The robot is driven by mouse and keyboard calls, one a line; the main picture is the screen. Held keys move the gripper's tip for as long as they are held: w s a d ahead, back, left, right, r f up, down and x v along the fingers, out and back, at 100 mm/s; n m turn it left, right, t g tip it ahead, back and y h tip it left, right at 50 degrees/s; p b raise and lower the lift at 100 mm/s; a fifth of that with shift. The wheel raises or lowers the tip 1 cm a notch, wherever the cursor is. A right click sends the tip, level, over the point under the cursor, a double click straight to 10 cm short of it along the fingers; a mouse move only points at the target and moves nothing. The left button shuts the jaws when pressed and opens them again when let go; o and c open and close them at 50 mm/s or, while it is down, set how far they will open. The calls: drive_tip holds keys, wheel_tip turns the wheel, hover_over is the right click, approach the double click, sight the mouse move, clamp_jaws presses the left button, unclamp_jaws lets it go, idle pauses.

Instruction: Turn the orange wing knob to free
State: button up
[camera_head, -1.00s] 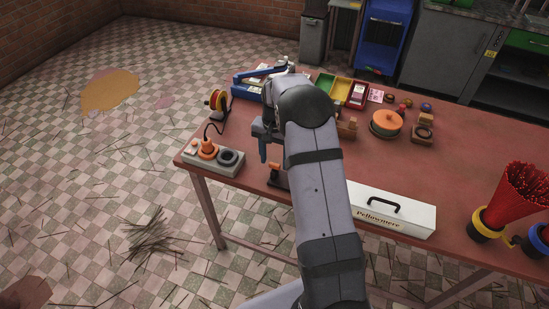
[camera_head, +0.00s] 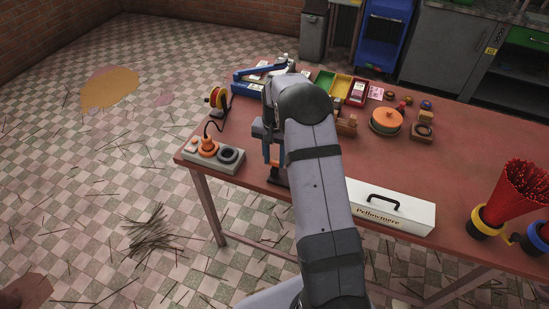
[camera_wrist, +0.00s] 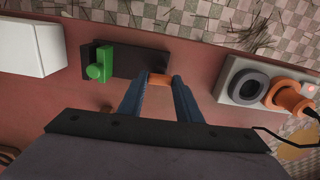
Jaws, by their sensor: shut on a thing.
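The orange wing knob (camera_wrist: 160,79) sits at the right end of a dark base plate (camera_wrist: 140,63) in the wrist view. My gripper (camera_wrist: 159,84) is shut on it, one blue finger on each side. In the head view, the orange knob (camera_head: 274,154) shows beside my gripper (camera_head: 266,142), and the dark base (camera_head: 279,178) lies at the table's front edge. My arm hides part of this fixture there. I cannot tell the knob's turn angle.
A grey block (camera_head: 214,158) with an orange plug and dark ring stands left of the gripper. A white Pellowmere box (camera_head: 391,208) is to the right. A red-and-yellow spool (camera_head: 217,99) and open boxes (camera_head: 333,84) stand behind. The table's front edge is close.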

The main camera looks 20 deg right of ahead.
drive_tip(key=n, duration=0.4)
drive_tip(key=shift+b, duration=0.4)
drive_tip(key=n, duration=0.4)
drive_tip(key=shift+n, duration=0.3)
drive_tip(key=n+b, duration=0.1)
drive_tip(key=n, duration=0.3)
drive_tip(key=shift+n, duration=0.3)
drive_tip(key=n, duration=0.4)
drive_tip(key=shift+r, duration=0.1)
drive_tip(key=shift+w+n, duration=0.1)
drive_tip(key=shift+n, duration=0.2)
drive_tip(key=o, duration=1)
drive_tip(key=shift+o, duration=0.2)
